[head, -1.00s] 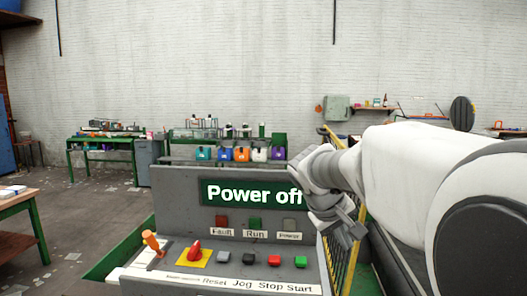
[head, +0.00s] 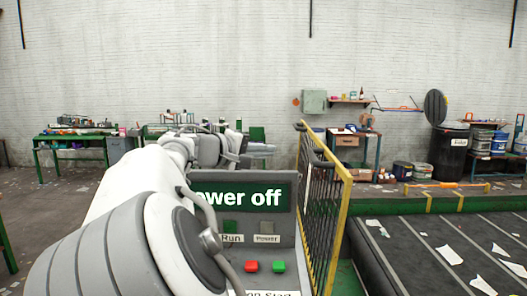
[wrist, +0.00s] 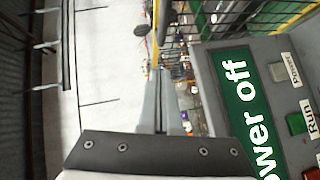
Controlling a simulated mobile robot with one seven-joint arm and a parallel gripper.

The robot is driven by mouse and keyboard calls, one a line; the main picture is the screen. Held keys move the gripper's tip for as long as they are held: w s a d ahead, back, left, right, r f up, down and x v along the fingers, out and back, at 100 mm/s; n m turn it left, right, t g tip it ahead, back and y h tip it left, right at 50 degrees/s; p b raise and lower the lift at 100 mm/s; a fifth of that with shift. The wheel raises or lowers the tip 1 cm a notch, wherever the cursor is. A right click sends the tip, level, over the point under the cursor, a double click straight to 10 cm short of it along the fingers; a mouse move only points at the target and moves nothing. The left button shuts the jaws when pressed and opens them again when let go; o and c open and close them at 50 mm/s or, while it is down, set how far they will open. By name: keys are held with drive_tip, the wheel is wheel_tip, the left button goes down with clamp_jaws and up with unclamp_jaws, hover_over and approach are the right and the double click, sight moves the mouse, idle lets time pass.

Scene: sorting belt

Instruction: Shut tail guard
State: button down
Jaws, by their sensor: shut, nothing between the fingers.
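A yellow-framed guard with dark mesh (head: 322,210), likely the tail guard, stands upright just right of the control panel, beside the near-left end of the belt. I see it at a slant and cannot tell if it is latched. Its mesh also shows at the top of the wrist view (wrist: 225,20). My gripper (head: 268,150) is shut and empty, above the panel's top edge and left of the guard, apart from it. In the wrist view the fingers (wrist: 160,85) lie together. My arm hides the panel's left part.
The control panel (head: 283,228) reads "Power off", with red and green buttons below. The dark belt (head: 450,245) with paper scraps fills the right. Work tables and a black bin (head: 449,150) stand by the back wall.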

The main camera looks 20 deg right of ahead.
sight(310, 154)
drive_tip(key=x, duration=0.3)
drive_tip(key=s+p+x, duration=0.1)
drive_tip(key=x, duration=0.2)
drive_tip(key=s+d+x, duration=0.1)
drive_tip(key=x, duration=0.2)
drive_tip(key=shift+w+d+f, duration=0.25)
drive_tip(key=shift+d+f, duration=0.05)
drive_tip(key=shift+f, duration=0.05)
drive_tip(key=shift+s+d+f, duration=0.15)
drive_tip(key=shift+d, duration=0.35)
drive_tip(key=shift+d, duration=0.15)
